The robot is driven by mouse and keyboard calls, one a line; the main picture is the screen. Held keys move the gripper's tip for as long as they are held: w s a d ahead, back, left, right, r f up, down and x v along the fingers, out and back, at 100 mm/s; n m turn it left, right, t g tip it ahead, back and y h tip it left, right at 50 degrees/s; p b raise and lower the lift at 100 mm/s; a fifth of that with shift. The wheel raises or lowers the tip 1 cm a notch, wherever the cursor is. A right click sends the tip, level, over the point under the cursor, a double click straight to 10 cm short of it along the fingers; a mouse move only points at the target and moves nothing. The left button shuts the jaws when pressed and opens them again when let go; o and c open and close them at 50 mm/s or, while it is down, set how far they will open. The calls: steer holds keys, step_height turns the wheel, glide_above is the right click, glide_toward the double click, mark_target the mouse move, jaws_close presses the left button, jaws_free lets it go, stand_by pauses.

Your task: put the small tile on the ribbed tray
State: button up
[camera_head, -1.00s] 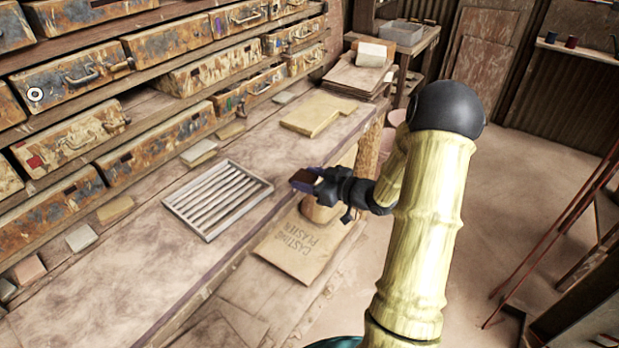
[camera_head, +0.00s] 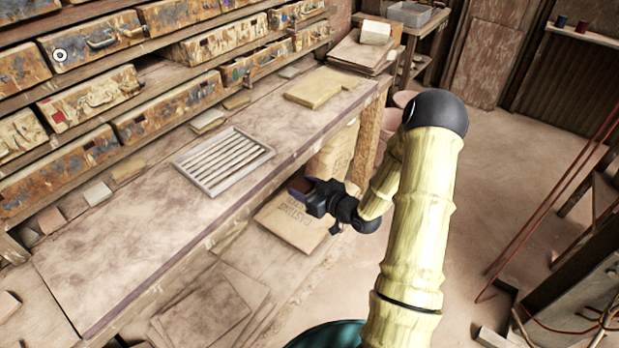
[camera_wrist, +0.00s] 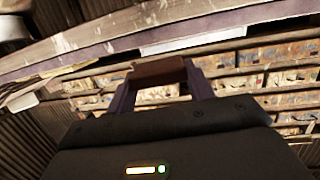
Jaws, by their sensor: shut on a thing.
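My gripper (camera_head: 300,188) is shut on a small reddish-brown tile (camera_wrist: 158,71), held between its two purple fingers in the wrist view. In the head view the tile is small and dark at the fingertips. The ribbed tray (camera_head: 206,186), a pale frame with parallel slats, lies on the workbench to the left of my gripper. Its slats look empty. My gripper is off the bench's front edge, apart from the tray, with a paper sack below and behind it in the picture.
The wooden workbench (camera_head: 110,240) has bare room in front of and left of the tray. Worn drawers (camera_head: 165,106) line the back above it. A yellowish slab (camera_head: 318,88) lies farther along the bench. A printed sack (camera_head: 290,222) is below the bench edge.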

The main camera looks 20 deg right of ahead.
steer(key=s+a+f+m+t+h, duration=0.1)
steer(key=s+a+f+m+h, duration=0.1)
steer(key=f, duration=0.6)
steer(key=s+a+f+m+h, duration=0.3)
steer(key=s+a+f+h, duration=0.1)
steer(key=f, duration=0.5)
steer(key=shift+s+a+f+t+h, duration=0.2)
steer(key=shift+s+a+t+h, duration=0.15)
steer(key=shift+s, duration=0.4)
